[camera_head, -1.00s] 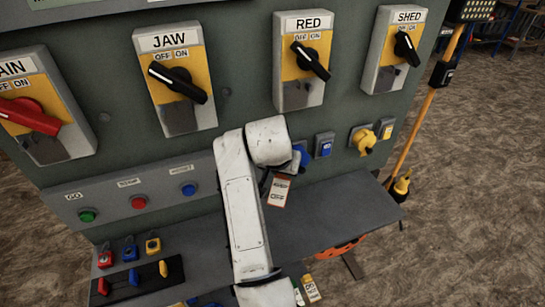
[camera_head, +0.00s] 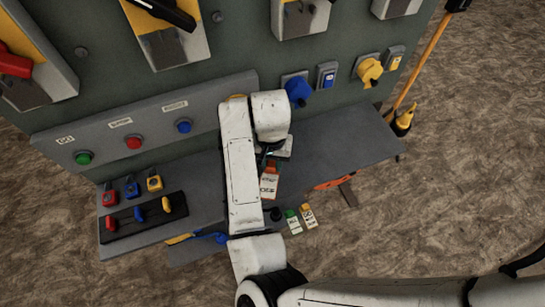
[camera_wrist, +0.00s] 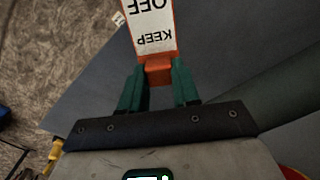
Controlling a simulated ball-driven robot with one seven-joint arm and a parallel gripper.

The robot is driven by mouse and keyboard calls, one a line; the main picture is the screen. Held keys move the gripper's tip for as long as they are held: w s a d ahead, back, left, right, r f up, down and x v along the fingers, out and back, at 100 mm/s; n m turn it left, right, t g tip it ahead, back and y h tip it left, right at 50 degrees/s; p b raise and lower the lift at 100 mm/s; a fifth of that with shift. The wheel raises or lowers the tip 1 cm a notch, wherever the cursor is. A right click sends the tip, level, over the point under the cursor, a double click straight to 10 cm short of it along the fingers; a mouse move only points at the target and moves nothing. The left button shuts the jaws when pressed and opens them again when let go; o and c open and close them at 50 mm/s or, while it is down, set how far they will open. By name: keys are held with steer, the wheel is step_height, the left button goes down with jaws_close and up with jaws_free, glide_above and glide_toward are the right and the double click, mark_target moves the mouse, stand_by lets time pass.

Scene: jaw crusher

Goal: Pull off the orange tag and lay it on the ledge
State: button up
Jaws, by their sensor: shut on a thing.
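The orange tag (camera_head: 269,182) has a white face with dark print and hangs from my gripper (camera_head: 272,158). In the wrist view my gripper (camera_wrist: 158,88) has its green fingers closed on the tag's orange end, and the white face of the tag (camera_wrist: 155,28) reads KEEP and OFF. The grey ledge (camera_head: 345,140) runs along the foot of the panel. The tag shows in front of the ledge surface; I cannot tell whether it touches it. My arm hides part of the ledge.
A blue plug (camera_head: 298,92) and a yellow plug (camera_head: 369,71) stick out of the panel above the ledge. Padlocks (camera_head: 132,187) and a black switch strip (camera_head: 145,218) lie at the left. Green and yellow tags (camera_head: 293,222) show below the ledge's front edge. The ledge's right part is clear.

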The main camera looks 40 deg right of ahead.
mark_target(271, 174)
steer(key=shift+f+b, duration=2.7)
steer(key=shift+f, duration=0.45)
steer(key=shift+f, duration=0.5)
steer(key=o, duration=1.1)
step_height(271, 174, up, 11)
steer(key=shift+f, duration=0.15)
